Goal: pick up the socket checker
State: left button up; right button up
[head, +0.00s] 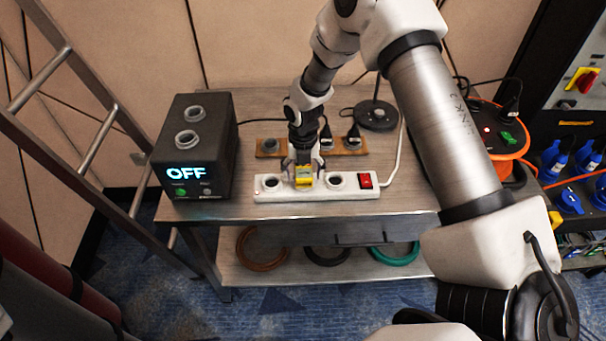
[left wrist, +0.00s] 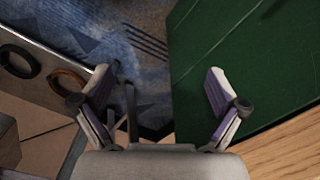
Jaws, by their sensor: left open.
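The left gripper is out of the head view.
The strip lies near the front of a metal bench (head: 235,212). A black box reading OFF (head: 195,150) stands left. A brown socket strip (head: 270,148) and a round black base (head: 377,116) are behind. A ladder (head: 88,115) leans left; an orange reel (head: 515,140) is right.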

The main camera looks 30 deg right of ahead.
jog(key=shift+s+r, duration=0.2)
jog(key=shift+s, duration=0.05)
jog(key=c, duration=1.1)
jog(key=shift+w, duration=0.1)
jog(key=shift+c, duration=0.3)
jog(key=shift+a, duration=0.1)
